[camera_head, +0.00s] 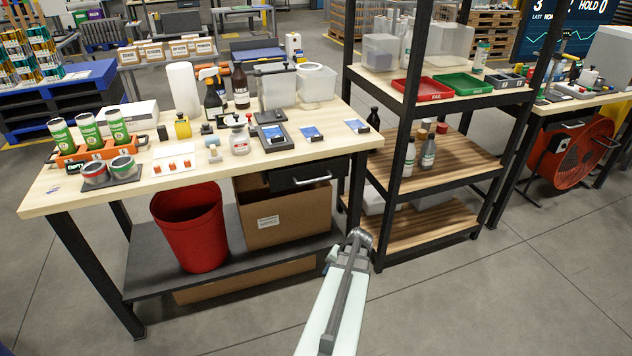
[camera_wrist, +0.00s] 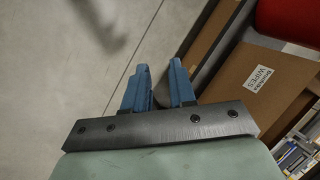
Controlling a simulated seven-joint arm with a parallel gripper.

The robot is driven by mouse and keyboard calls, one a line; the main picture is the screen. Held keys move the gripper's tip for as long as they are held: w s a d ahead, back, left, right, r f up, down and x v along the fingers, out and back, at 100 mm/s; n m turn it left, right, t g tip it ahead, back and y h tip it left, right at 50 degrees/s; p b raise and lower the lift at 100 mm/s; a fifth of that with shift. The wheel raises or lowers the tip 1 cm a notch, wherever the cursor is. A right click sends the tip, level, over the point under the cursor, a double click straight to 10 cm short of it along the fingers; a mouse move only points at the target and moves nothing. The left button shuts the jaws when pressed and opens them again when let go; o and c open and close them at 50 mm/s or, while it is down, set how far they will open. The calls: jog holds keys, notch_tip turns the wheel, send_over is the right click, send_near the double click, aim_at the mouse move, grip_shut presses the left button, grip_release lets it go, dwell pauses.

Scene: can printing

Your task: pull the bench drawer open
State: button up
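The bench drawer (camera_head: 290,177) is a black unit under the right part of the wooden bench top (camera_head: 225,167). Its silver bar handle (camera_head: 313,181) faces front, and the drawer looks shut. My pale green arm reaches up from the bottom of the head view and ends below and right of the handle, apart from it. The fingers cannot be made out there. In the wrist view my gripper (camera_wrist: 160,66) has two blue fingers with an empty gap between them. The drawer and handle are not seen in that view.
A cardboard box (camera_head: 285,216), also in the wrist view (camera_wrist: 254,82), stands on the lower shelf below the drawer. A red bin (camera_head: 188,228) stands left of it. A black-framed shelf rack (camera_head: 440,170) is close on the right. The front floor is clear.

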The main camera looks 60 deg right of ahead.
jog(key=s+d+r+m+t+h, duration=0.1)
jog(key=d+r+m+t+h, duration=0.15)
jog(key=d+r, duration=0.65)
jog(key=m+t+h, duration=0.3)
jog(key=t+h, duration=0.1)
jog(key=t, duration=0.3)
send_near(317, 180)
jog(key=x, duration=1)
jog(key=shift+w+d+f, duration=0.1)
jog(key=shift+w+d, duration=0.05)
jog(key=shift+w, duration=0.15)
jog(key=shift+c, duration=0.2)
grip_shut()
